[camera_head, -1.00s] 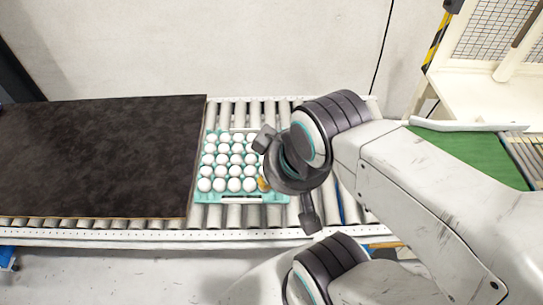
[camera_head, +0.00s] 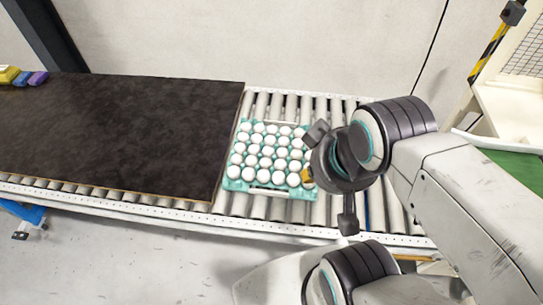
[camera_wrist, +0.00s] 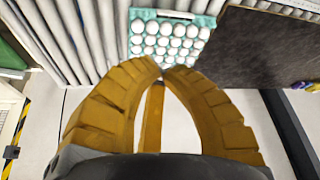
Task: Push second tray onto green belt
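A teal egg tray (camera_head: 243,186) full of white eggs sits on the roller conveyor, just right of the dark board; it also shows in the wrist view (camera_wrist: 206,20). The green belt (camera_head: 522,163) is at the right edge, partly hidden behind my arm. My gripper (camera_head: 308,180) is at the right side of the tray, mostly hidden by my wrist in the head view. In the wrist view its yellow fingers (camera_wrist: 160,72) come together at the tips with nothing between them, near the tray edge. Whether they touch the tray is unclear.
Metal rollers (camera_head: 262,205) surround the tray. A dark flat board (camera_head: 110,135) covers the conveyor on the left. Yellow and purple items (camera_head: 22,77) lie at its far left. A white machine frame with mesh (camera_head: 510,105) stands at the right. A wall runs behind.

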